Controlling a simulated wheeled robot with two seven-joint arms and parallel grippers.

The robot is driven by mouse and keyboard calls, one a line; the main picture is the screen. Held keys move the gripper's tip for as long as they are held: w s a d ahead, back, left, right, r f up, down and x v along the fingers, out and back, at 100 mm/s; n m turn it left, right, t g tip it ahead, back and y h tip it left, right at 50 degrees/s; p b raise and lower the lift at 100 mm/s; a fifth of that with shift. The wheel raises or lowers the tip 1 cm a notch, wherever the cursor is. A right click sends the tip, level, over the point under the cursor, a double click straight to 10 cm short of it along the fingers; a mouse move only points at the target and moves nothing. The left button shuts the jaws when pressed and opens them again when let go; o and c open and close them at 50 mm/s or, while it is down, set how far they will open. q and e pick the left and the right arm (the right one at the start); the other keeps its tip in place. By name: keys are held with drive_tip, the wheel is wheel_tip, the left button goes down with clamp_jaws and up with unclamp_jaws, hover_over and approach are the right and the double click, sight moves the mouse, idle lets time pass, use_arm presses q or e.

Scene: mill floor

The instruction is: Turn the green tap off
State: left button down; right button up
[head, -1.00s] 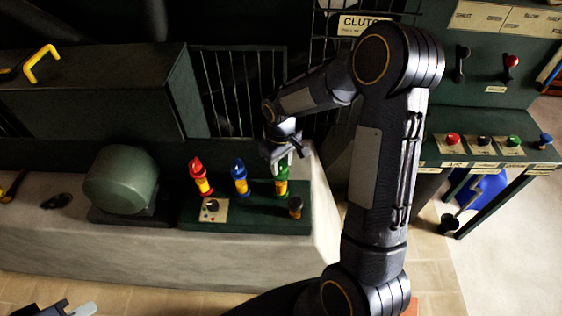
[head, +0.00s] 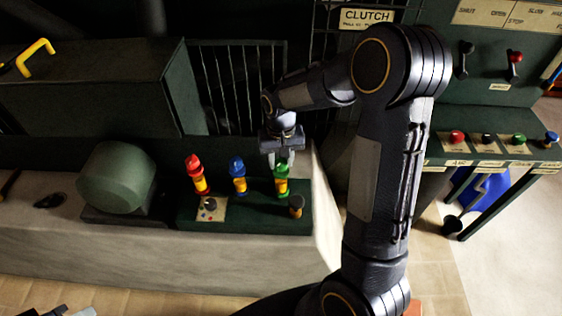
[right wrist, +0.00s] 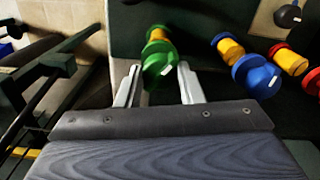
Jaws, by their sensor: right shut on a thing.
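The green tap (head: 282,183) stands at the right end of a row of taps on a dark green panel. Its green handle (right wrist: 160,62) has a white mark and sits on a yellow body. My right gripper (head: 282,158) reaches down onto it from above, with a finger on either side of the handle, and is shut on it. The right wrist view shows the two pale fingers flanking the handle. A small part of my left gripper (head: 62,311) shows at the bottom left edge; its jaws cannot be made out.
A blue tap (head: 238,177) and a red tap (head: 197,175) stand left of the green one. A dark knob (head: 296,206) is just to its right front. A rounded green housing (head: 117,178) is at the left. A control desk with coloured buttons (head: 487,146) stands at the right.

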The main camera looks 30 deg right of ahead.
sight(281, 162)
drive_tip(key=m, duration=0.5)
drive_tip(key=shift+m+b, duration=0.3)
drive_tip(key=shift+b, duration=0.05)
drive_tip(key=m, duration=0.5)
drive_tip(key=shift+m+p, duration=0.3)
drive_tip(key=shift+p, duration=0.05)
drive_tip(key=o, duration=1)
wheel_tip(281, 162, up, 8)
drive_tip(key=shift+f, duration=0.1)
